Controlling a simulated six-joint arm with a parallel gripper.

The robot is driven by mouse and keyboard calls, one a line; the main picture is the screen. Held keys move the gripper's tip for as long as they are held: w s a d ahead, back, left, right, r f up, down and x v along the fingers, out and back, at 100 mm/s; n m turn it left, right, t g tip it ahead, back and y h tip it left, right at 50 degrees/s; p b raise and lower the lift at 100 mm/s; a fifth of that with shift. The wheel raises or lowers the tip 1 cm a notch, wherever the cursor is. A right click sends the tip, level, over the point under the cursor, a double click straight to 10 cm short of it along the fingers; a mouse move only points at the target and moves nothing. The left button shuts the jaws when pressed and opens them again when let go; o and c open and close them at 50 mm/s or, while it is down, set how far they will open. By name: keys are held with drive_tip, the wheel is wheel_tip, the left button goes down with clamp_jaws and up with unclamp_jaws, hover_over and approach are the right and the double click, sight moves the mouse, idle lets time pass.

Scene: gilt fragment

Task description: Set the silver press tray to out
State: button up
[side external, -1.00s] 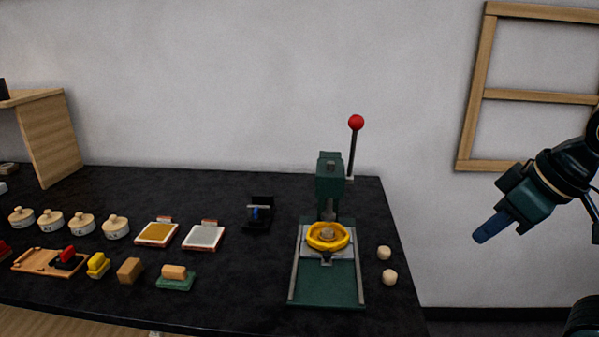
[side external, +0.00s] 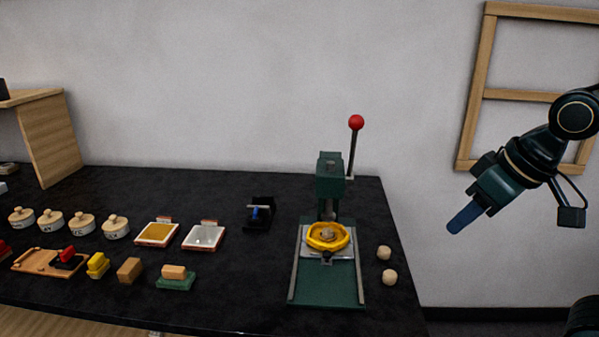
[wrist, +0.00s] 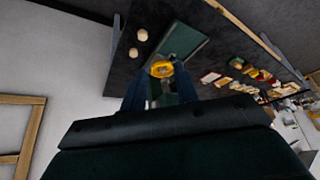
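The silver press tray (side external: 313,256) sits on the rails of the green press (side external: 329,292), below the press head. A yellow ring (side external: 328,246) with a pale lump inside rests on the tray and covers much of it. A small dark knob is on the tray's front edge. My gripper (side external: 463,219) is in the air to the right of the table, well apart from the press, its blue fingers pointing down and left. In the wrist view, the two fingers stand apart with the yellow ring (wrist: 161,69) seen beyond them, and nothing is held.
A lever with a red ball (side external: 356,122) rises behind the press. Two pale balls (side external: 387,265) lie to the right of the press. Lidded pots (side external: 82,225), gold and silver pads (side external: 204,237), a dark clamp-like item (side external: 258,215) and blocks (side external: 130,270) stand to the left.

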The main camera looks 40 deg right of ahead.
drive_tip(key=w+a+f+m, duration=0.1)
drive_tip(key=w+f+m, duration=0.15)
drive_tip(key=w, duration=0.95)
drive_tip(key=m+g+h, duration=0.1)
drive_tip(key=h, duration=0.1)
approach(327, 253)
drive_tip(key=d+v, duration=0.1)
drive_tip(key=v, duration=0.4)
drive_tip(key=shift+a+r, duration=0.35)
drive_tip(key=shift+a, duration=0.05)
drive_tip(key=shift+f, duration=0.1)
drive_tip(key=shift+x, duration=6.8)
drive_tip(key=shift+s+a, duration=0.1)
clamp_jaws()
